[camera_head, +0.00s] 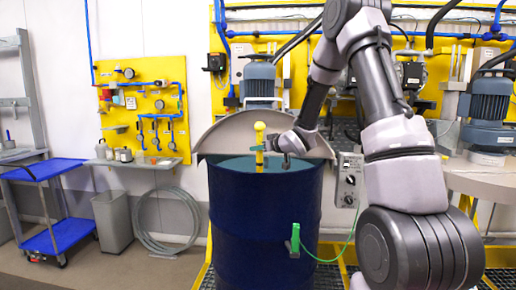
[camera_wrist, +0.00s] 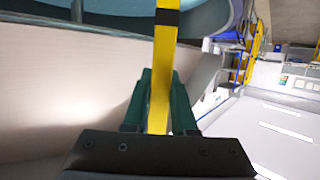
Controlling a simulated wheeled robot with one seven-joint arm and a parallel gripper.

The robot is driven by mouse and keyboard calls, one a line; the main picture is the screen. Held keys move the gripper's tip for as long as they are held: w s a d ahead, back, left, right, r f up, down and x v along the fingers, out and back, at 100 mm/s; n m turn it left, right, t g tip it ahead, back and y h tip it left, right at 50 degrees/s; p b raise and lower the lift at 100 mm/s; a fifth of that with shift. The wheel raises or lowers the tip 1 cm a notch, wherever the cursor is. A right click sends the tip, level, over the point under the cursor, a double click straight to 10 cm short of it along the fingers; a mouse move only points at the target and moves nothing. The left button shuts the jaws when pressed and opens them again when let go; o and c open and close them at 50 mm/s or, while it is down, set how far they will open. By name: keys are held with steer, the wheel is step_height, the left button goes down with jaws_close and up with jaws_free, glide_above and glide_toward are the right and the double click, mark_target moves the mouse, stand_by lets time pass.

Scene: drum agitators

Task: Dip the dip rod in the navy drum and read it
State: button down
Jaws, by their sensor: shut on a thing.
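The navy drum (camera_head: 264,225) stands upright in the middle of the head view, its top open and teal inside. The yellow dip rod (camera_head: 259,158), with a rounded yellow top, is upright over the drum's opening. Its lower part drops out of sight at the opening, so I cannot tell how deep it reaches. My gripper (camera_head: 260,149) is shut on the rod, below its top. In the wrist view, the rod (camera_wrist: 162,70) runs between the green fingers (camera_wrist: 160,105) and has a black band. No reading on the rod is legible.
A grey, partly round cover (camera_head: 225,135) stands behind the drum's opening. A green clamp (camera_head: 295,240) with a cable is on the drum's front. A control box (camera_head: 348,180) is at its right. A blue cart (camera_head: 60,235) and a grey bin (camera_head: 113,220) stand left.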

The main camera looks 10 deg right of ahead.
steer(key=shift+f, duration=0.25)
stand_by(0.3)
steer(key=shift+f, duration=0.6)
stand_by(0.8)
steer(key=shift+r, duration=0.2)
stand_by(0.7)
steer(key=shift+r, duration=0.9)
step_height(320, 180, up, 33)
stand_by(0.7)
steer(key=shift+s, duration=0.1)
